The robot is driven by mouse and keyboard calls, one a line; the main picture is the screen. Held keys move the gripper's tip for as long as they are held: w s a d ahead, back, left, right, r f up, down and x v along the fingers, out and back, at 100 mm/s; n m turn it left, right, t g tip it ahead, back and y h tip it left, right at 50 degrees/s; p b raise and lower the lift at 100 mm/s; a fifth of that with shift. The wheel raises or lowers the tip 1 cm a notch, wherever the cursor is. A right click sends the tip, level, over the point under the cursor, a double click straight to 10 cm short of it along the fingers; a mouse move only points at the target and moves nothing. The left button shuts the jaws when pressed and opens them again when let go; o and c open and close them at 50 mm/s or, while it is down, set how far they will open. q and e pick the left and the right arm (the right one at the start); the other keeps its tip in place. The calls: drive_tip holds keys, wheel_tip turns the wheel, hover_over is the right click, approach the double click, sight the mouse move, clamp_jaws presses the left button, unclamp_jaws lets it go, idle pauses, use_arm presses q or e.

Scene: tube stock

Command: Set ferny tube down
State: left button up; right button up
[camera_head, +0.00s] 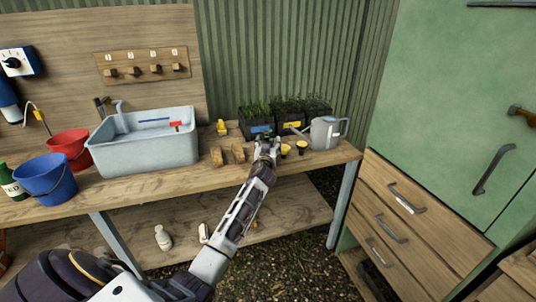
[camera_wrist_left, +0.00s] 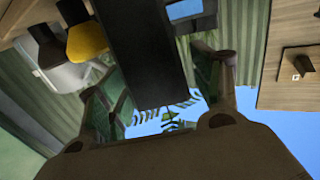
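The ferny tube (camera_wrist_left: 150,50) is a dark, narrow pot in the left wrist view, with green fern fronds (camera_wrist_left: 172,116) at its lower end in that tilted picture. My left gripper (camera_wrist_left: 165,85) has one finger on each side of the tube and appears shut on it. In the head view, my left gripper (camera_head: 267,146) is over the bench near its front edge, in front of the dark seedling trays (camera_head: 262,128). The tube is hard to make out there, and its base contact is unclear. My right gripper is not in view.
Small yellow-topped pots (camera_head: 301,146) and a grey watering can (camera_head: 327,133) stand right of my left gripper. Wooden blocks (camera_head: 238,153) and a pale basin (camera_head: 150,150) are on its left. A blue bucket (camera_head: 47,180) and red bucket (camera_head: 70,145) stand farther left.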

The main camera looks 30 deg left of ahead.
use_arm(q)
drive_tip(key=c, duration=1)
drive_tip(key=shift+c, duration=0.3)
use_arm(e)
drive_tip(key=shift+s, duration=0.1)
use_arm(q)
drive_tip(key=shift+r, duration=0.15)
drive_tip(key=shift+r, duration=0.4)
wheel_tip(320, 180, up, 9)
drive_tip(key=shift+p, duration=0.95)
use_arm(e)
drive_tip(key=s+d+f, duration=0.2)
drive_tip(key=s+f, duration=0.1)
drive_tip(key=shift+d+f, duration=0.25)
